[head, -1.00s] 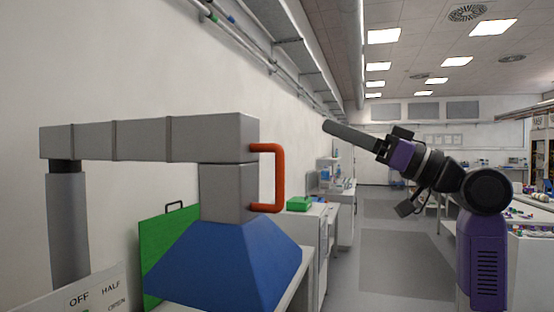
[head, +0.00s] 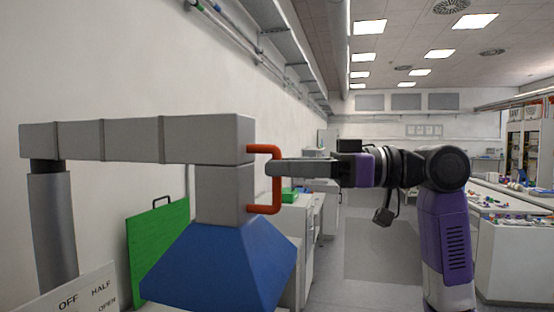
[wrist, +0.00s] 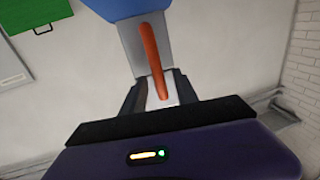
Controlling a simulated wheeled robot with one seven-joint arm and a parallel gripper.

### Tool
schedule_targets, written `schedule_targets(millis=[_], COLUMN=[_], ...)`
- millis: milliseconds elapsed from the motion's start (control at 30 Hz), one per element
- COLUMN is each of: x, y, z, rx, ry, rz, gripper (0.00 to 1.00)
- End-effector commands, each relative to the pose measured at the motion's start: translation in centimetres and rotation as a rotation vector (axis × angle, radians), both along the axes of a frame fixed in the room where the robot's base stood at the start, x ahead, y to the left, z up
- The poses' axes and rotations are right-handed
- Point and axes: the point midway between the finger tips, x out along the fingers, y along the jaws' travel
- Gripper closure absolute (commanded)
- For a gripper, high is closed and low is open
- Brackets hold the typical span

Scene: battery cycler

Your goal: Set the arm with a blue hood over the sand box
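The grey arm (head: 130,139) reaches from a post at the left and carries a blue hood (head: 222,265), whose edge also shows in the wrist view (wrist: 125,7). An orange-red handle (head: 277,190) stands out from the right side of the arm's end block. My gripper (head: 275,167) is level at the handle. In the wrist view, the handle (wrist: 151,55) runs between my two fingers, with a gap on each side, so my gripper looks open around it. I cannot make out the sand box; the hood hides what is behind it.
A green panel with a black handle (head: 158,245) stands behind the hood near the wall. A sign reading OFF, HALF, OPEN (head: 80,294) is at the lower left. A small green box (head: 289,195) sits on a bench beyond. The aisle floor (head: 375,255) is clear.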

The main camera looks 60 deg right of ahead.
Motion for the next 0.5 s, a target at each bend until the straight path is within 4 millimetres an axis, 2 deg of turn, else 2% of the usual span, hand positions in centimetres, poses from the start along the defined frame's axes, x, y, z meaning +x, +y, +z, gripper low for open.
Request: schedule_targets(millis=[133,433,500], x=[0.93,1.13,1.12], y=[0.61,0.72,0.72], z=[0.06,-0.02,-0.02], rx=[-0.001,0.000,0.000], ry=[-0.001,-0.001,-0.001], rz=[0.000,0.000,0.000], gripper=[0.64,0.64,0.78])
